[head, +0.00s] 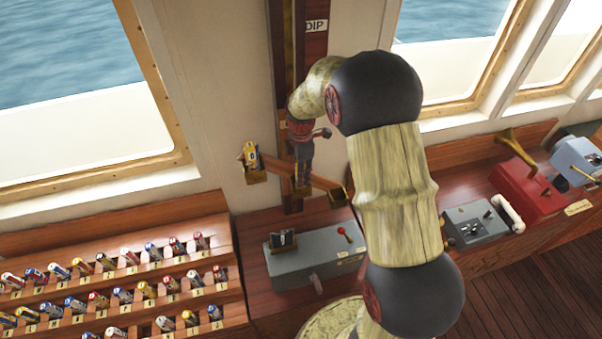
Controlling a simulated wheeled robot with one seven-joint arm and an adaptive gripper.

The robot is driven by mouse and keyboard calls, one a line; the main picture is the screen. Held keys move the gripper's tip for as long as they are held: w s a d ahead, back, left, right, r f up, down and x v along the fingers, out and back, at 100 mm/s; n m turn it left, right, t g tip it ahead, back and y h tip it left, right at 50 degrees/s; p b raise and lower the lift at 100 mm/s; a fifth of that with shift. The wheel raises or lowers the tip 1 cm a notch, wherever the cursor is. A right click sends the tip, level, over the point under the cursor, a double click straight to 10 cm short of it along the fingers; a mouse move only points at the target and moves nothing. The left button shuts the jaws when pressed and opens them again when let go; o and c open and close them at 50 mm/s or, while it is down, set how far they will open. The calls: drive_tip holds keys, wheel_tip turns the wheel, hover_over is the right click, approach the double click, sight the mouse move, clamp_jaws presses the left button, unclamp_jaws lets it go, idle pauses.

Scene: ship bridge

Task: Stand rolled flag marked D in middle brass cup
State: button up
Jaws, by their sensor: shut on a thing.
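My gripper (302,151) is at the end of my bent arm, pointing down over the middle brass cup (302,191) on the wooden bracket. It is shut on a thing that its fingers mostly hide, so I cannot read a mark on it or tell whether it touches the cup. The left brass cup (256,177) holds an upright, mainly yellow rolled flag (250,155) with a small pale label whose letter is too small to be sure of. The right brass cup (338,198) looks empty.
A stepped wooden rack (120,285) of several rolled flags stands at lower left. A grey box (317,263) with a red-knobbed lever sits below the cups. A dark board marked DIP (315,27) rises behind my gripper. A red device (520,186) stands on the right console.

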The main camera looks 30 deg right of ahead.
drive_tip(key=o, duration=1.2)
drive_tip(key=shift+o, duration=0.4)
drive_tip(key=shift+r, duration=0.1)
wheel_tip(320, 180, up, 12)
drive_tip(key=shift+f, duration=0.1)
